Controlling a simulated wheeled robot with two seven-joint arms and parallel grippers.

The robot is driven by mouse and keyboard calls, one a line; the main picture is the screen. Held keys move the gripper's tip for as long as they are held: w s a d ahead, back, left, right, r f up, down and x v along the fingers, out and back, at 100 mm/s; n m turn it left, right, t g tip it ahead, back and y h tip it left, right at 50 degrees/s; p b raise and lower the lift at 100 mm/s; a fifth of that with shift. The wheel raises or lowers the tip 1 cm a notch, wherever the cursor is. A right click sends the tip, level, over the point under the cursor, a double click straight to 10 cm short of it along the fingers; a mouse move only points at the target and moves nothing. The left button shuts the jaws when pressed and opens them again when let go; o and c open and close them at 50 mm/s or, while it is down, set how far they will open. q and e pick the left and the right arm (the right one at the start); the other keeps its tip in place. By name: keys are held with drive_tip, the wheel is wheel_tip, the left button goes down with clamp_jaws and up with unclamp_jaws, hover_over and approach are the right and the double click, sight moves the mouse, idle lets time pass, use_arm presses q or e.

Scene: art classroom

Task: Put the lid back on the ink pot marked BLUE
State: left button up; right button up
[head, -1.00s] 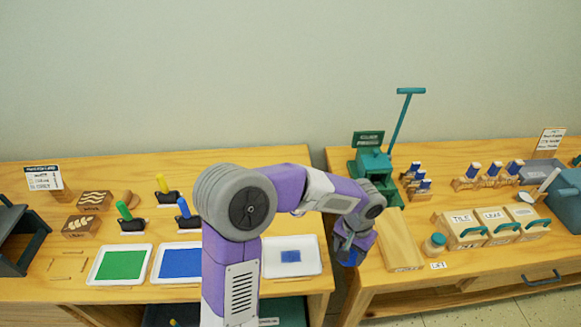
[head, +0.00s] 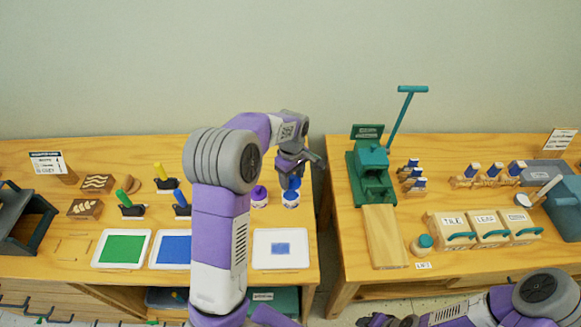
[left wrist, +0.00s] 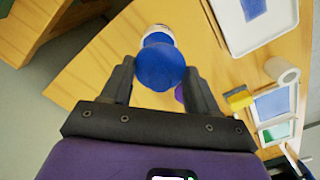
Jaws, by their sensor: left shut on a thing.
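My left gripper (head: 291,180) is shut on a round blue lid (left wrist: 158,66), held between its fingertips in the left wrist view. A white ink pot with a blue mark (head: 291,201) stands right below the gripper at the table's right end. The pot (left wrist: 158,31) shows partly behind the lid in the left wrist view, its near side hidden. The lid appears over the pot; I cannot tell whether they touch. My right gripper (head: 385,320) is cut off at the bottom edge of the head view, and its jaws are unclear.
A pot with a purple lid (head: 259,195) stands close left of the blue-marked pot. A white tray with a blue patch (head: 281,263) lies in front. A gap separates this table from the right table, which holds a green press (head: 371,170) and boxes.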

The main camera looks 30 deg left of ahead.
sight(291, 183)
use_arm(q)
drive_tip(key=shift+w+a+r+n, duration=0.1)
drive_tip(key=shift+a+r+n, duration=0.05)
drive_tip(key=shift+a+n, duration=0.15)
wheel_tip(291, 183, down, 4)
drive_tip(key=b, duration=0.4)
drive_tip(key=shift+f, duration=0.25)
drive_tip(key=shift+f+b, duration=0.55)
drive_tip(key=shift+f, duration=0.45)
drive_tip(key=shift+r+p, duration=0.1)
drive_tip(key=shift+p, duration=0.35)
idle(1.1)
drive_tip(key=shift+f, duration=0.2)
idle(0.3)
drive_tip(key=o, duration=1.1)
